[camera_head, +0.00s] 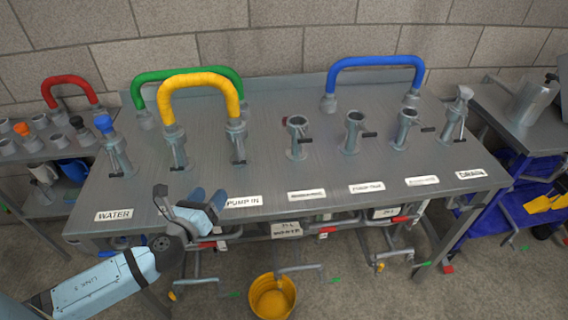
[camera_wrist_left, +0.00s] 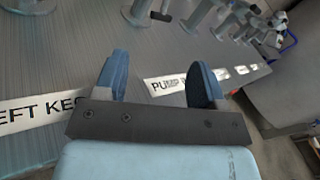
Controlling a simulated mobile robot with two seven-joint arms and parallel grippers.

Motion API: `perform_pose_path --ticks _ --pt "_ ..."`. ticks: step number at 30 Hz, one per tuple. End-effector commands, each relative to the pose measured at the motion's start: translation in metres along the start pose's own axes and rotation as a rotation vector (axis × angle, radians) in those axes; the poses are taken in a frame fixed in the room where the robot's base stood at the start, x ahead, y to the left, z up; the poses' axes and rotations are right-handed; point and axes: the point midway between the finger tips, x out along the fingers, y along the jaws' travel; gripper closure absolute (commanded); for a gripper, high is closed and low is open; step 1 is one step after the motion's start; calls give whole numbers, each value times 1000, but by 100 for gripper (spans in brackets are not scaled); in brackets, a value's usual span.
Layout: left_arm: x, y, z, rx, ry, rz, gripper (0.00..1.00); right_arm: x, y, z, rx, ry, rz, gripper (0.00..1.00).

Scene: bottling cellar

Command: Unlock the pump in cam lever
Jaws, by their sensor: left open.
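The pump in fitting (camera_head: 238,143) stands upright on the steel table behind the PUMP IN label (camera_head: 243,201), with one end of the yellow hose (camera_head: 200,78) on top. Its small dark cam lever (camera_head: 238,162) sticks out low on the fitting's front. My left gripper (camera_head: 207,200) is open and empty, in front and to the left of that lever and apart from it. In the left wrist view its two blue fingers (camera_wrist_left: 158,82) are spread, with the PUMP IN label (camera_wrist_left: 166,84) between them. A fitting's base with a dark lever tip (camera_wrist_left: 160,16) shows beyond, mostly cut off.
The yellow hose's other end sits on a neighbouring fitting (camera_head: 176,150) to the left. Several open fittings (camera_head: 298,137) stand to the right. Green (camera_head: 185,72) and blue (camera_head: 375,61) hoses arch at the back. A yellow bucket (camera_head: 272,297) stands on the floor.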

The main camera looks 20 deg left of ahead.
Motion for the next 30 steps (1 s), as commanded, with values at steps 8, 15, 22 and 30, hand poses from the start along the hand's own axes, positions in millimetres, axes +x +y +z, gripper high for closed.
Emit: perform_pose_path --ticks 8,15,22,30 --pt "18 1 5 107 -34 -17 36 0 -1 2 3 1 -2 57" --pt "62 0 8 104 -36 -16 36 0 -2 2 5 -1 -3 57" --pt "106 -1 8 101 -33 -16 36 0 -1 3 5 -1 -2 57" --pt "137 -1 7 101 -31 -15 36 1 0 3 4 0 -1 57"
